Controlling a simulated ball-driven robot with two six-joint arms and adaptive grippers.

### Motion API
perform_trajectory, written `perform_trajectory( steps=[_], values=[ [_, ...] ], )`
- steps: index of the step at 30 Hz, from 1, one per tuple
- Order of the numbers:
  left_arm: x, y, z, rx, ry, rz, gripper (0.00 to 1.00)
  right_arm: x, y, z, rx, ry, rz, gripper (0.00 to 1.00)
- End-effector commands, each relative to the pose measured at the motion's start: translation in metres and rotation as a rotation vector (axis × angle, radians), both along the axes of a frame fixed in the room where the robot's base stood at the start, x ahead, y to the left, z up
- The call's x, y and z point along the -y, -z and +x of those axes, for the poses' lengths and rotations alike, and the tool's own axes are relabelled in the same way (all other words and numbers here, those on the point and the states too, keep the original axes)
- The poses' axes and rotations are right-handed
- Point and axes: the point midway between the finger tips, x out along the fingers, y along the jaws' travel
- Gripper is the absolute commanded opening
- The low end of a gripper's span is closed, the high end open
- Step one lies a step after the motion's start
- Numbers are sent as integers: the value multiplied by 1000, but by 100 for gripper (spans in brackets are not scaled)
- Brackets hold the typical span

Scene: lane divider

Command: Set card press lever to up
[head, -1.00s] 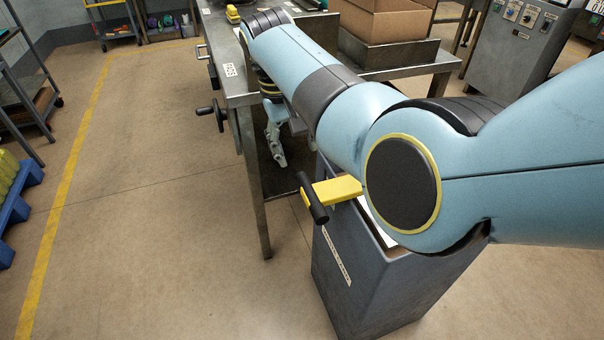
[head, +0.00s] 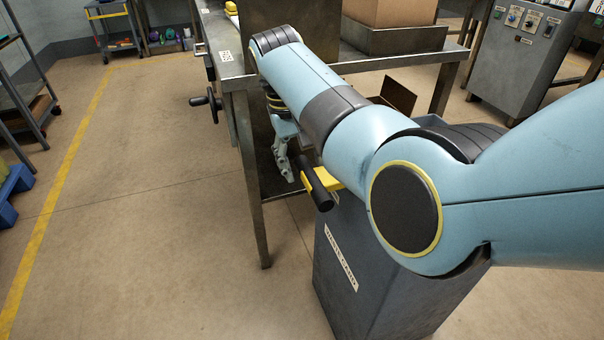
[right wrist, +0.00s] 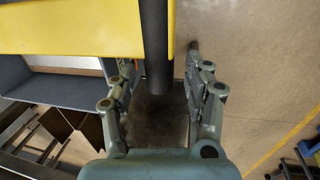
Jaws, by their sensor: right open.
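The card press is a dark grey box (head: 350,270) with a white label on its side, standing at the lower middle of the head view. Its lever is a yellow arm (head: 329,181) ending in a black cylindrical handle (head: 316,188); my right arm hides the rest. In the right wrist view the yellow arm (right wrist: 80,27) crosses the top and the black handle (right wrist: 155,50) reaches down between the fingers in the picture. My right gripper (head: 287,177) is open, just beyond the handle; contact cannot be told. It also shows in the right wrist view (right wrist: 160,75).
A metal table (head: 238,85) with a crank wheel (head: 207,101) at its side stands behind the press. A cardboard box (head: 390,12) sits on it. A grey control cabinet (head: 525,50) is at the upper right.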

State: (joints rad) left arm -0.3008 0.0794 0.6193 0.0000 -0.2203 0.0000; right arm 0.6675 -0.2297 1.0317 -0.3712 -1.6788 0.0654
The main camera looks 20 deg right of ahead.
Motion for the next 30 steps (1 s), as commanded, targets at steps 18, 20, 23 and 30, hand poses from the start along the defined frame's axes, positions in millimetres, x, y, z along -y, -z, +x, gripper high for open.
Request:
perform_trajectory(
  steps=[18, 20, 23, 30],
  values=[
    [0, 2, 1, 2, 0, 0, 40, 1, 2, 0, 1, 0, 0, 11],
    [0, 2, 1, 2, 0, 0, 40, 1, 2, 0, 1, 0, -1, 3],
    [0, 2, 1, 2, 0, 0, 40, 1, 2, 0, 0, 0, -1, 0],
    [0, 1, 2, 2, 0, 0, 40, 2, 1, 0, 0, 0, -1, 0]
  ],
)
